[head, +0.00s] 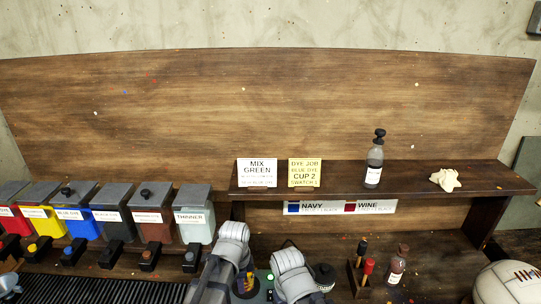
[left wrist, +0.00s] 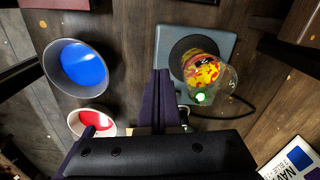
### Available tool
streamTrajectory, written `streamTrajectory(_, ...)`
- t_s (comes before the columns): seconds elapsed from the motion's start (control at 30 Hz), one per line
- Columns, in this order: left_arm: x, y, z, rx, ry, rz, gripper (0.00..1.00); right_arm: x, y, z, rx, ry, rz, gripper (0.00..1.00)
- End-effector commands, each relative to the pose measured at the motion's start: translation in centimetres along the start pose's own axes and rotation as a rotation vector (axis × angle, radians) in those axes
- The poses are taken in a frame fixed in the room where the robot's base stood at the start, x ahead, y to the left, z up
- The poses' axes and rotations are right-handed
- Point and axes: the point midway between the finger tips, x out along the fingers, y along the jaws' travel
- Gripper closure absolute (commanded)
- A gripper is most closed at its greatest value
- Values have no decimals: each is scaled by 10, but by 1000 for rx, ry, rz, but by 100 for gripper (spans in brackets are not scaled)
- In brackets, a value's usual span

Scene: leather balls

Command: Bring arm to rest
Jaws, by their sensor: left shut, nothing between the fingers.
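My left gripper (left wrist: 163,78) shows in the left wrist view with its two dark fingers pressed together and nothing between them. It points down over the dark wooden bench, between a bowl of blue dye (left wrist: 78,68) and a grey device (left wrist: 222,45) with a round black plate. A clear cup (left wrist: 204,72) with yellow and red contents stands on that plate. In the head view, grey-white arm links of mine come up at the bottom middle and hide part of the bench. I cannot make out my right gripper in either view.
A bowl of red dye (left wrist: 92,122) sits below the blue one. Several lidded dye bins, including a thinner bin (head: 194,218), line the left. A shelf (head: 395,184) holds a bottle (head: 374,160), note cards and a crumpled cloth (head: 445,180). A white ball (head: 508,284) lies at the right.

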Motion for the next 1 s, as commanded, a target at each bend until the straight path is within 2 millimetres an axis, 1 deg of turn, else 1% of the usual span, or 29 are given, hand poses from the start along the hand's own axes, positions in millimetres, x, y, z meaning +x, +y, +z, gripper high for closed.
streamTrajectory(0.03,0,4,12,-136,1,-4,100,0,0,0,0,0,0,23)
streamTrajectory(0.1,-1,7,25,-332,3,-10,100,0,0,0,0,0,0,23)
streamTrajectory(0.2,-1,10,42,-592,7,-16,100,0,0,0,0,0,0,23)
streamTrajectory(0.3,-1,13,55,-800,11,-20,100,0,0,0,0,0,0,23)
streamTrajectory(0.5,-2,19,73,-1106,19,-26,100,0,0,0,0,0,0,23)
streamTrajectory(0.73,-2,25,91,-1394,29,-32,100,0,0,0,0,0,0,23)
streamTrajectory(0.8,1,32,75,-1352,12,-28,100,3,0,0,0,0,0,23)
streamTrajectory(1.0,6,55,42,-1243,-39,-25,100,8,-1,0,0,0,0,23)
